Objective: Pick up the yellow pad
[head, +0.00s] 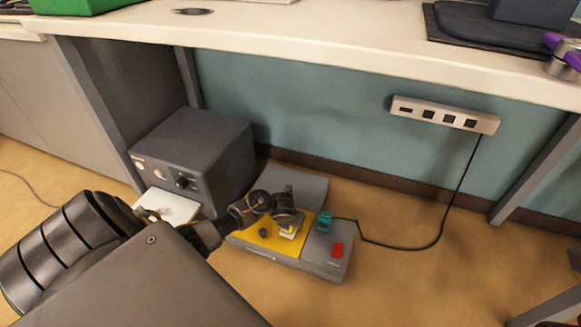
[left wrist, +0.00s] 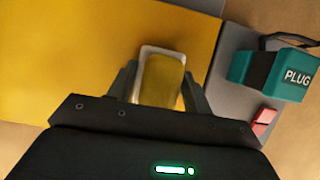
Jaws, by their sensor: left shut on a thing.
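The yellow pad (left wrist: 162,80), a small rounded block with a pale rim, is between the two fingers of my left gripper (left wrist: 158,88) in the left wrist view. The fingers are shut on its sides. In the head view my left gripper (head: 288,222) points down over the yellow panel (head: 262,242) of a grey device on the floor. The pad (head: 290,233) shows just below the fingers there. I cannot tell whether it touches the panel. My right gripper is not in view.
A teal plug (head: 325,221) and a red switch (head: 337,250) sit on the device's right side. A black cable runs from the plug to a wall power strip (head: 445,114). A dark box (head: 195,155) stands to the left, under the white bench (head: 300,35).

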